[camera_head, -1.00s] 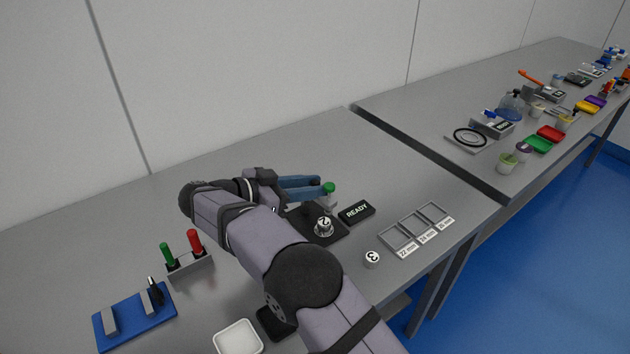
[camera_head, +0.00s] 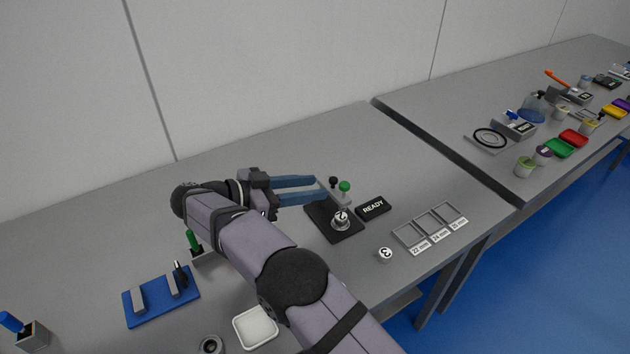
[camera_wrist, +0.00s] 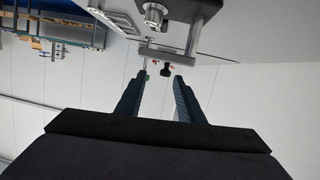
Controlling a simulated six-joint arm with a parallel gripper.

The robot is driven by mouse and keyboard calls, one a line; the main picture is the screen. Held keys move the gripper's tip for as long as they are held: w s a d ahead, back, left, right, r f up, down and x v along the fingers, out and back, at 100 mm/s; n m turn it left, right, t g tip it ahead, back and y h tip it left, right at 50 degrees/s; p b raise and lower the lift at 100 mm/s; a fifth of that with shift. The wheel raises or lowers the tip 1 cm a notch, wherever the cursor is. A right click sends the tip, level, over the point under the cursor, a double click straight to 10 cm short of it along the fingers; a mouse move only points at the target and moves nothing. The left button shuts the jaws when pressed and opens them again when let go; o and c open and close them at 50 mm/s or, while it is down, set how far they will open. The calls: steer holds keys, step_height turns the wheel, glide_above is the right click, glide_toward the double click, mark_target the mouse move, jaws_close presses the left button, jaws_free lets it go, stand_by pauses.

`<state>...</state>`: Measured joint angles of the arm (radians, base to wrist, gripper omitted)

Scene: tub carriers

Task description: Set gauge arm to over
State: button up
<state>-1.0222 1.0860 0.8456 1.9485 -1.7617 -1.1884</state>
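The gauge has a black base (camera_head: 325,222) with a round metal piece marked 2 (camera_head: 341,218) on it. At its back stand a black knob (camera_head: 333,181) and a green knob (camera_head: 344,187); I cannot tell which belongs to the gauge arm, and no "over" mark is readable. My gripper (camera_head: 319,187) is open and empty, its blue fingers just left of the knobs. In the wrist view, the black knob (camera_wrist: 166,70) shows between and beyond the fingertips (camera_wrist: 160,78). A bit of green shows beside the left finger, and a grey bar (camera_wrist: 180,56) crosses above.
A black READY block (camera_head: 373,206) stands right of the gauge. A piece marked 3 (camera_head: 385,255) and labelled square trays (camera_head: 430,227) lie further right. A blue fixture (camera_head: 160,297) and a white dish (camera_head: 255,328) are nearer. The bench behind the gripper is clear.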

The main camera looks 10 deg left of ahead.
steer(key=shift+s+a, duration=0.35)
steer(key=shift+s, duration=0.05)
steer(key=shift+f+p, duration=0.1)
steer(key=shift+p, duration=0.35)
steer(key=shift+w, duration=0.1)
steer(key=w+d+r+n+t+y+p, duration=0.1)
steer(key=w+d+r+n+t+y, duration=0.35)
steer(key=w, duration=0.45)
steer(key=w+d+r+n+t+y+p, duration=0.1)
steer(key=w+d+r+n+t+y, duration=0.15)
steer(key=w+r+y, duration=0.5)
steer(key=s+d+f+g, duration=0.5)
steer(key=s+d, duration=0.3)
steer(key=s, duration=0.5)
steer(key=s+d+f+n+g+p, duration=0.1)
steer(key=s+d+f+g, duration=0.5)
steer(key=s, duration=0.7)
steer(key=s+d+f+n+g+p, duration=0.1)
steer(key=s+d+f+g, duration=0.4)
steer(key=s+d, duration=0.5)
steer(key=s+f, duration=0.2)
steer(key=s, duration=0.1)
steer(key=shift+s+d+f+g+h, duration=0.2)
steer(key=shift+s+g+h, duration=0.1)
steer(key=shift+s, duration=0.05)
